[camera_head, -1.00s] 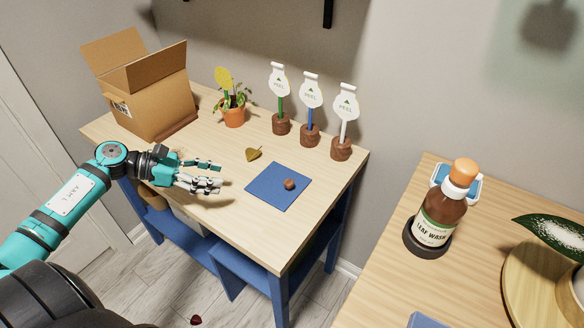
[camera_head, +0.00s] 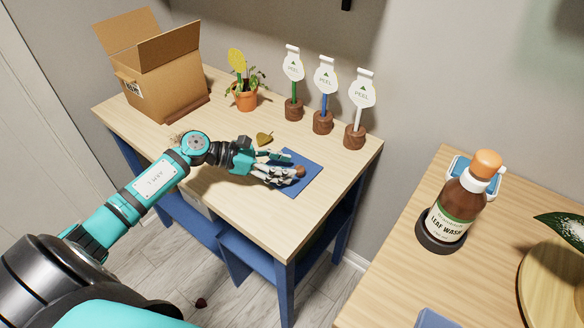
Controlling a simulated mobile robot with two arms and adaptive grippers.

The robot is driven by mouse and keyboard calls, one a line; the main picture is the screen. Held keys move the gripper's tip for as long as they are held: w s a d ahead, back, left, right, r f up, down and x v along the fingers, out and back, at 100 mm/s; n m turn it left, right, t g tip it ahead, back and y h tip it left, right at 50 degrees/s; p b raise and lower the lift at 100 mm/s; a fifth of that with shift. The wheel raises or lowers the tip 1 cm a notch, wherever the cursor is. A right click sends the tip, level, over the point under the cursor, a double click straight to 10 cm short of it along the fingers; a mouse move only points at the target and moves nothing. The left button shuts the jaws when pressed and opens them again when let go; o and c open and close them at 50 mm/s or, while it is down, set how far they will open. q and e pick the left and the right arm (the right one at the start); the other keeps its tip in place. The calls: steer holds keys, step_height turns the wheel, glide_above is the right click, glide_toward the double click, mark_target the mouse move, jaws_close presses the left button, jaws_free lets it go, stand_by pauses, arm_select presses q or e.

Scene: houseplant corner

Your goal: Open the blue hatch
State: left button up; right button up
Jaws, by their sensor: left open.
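The blue hatch (camera_head: 307,182) is a flat blue square in the wooden tabletop, with a small round brown knob (camera_head: 300,171) near its middle. It lies flat with the tabletop. My left gripper (camera_head: 290,168) reaches over it from the left with its fingers open. The fingertips are at the knob and partly cover it and the hatch's left part. I cannot tell whether they touch the knob. My right gripper is not in view.
The wooden table (camera_head: 240,220) holds an open cardboard box (camera_head: 160,85), a potted plant (camera_head: 245,100), a yellowish leaf (camera_head: 264,139) and three label stands (camera_head: 323,122) behind the hatch. A leaf wash bottle (camera_head: 455,210) stands on another table at right.

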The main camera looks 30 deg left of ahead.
arm_select(q)
steer(key=shift+x, duration=1.35)
steer(key=shift+c, duration=0.4)
jaws_close()
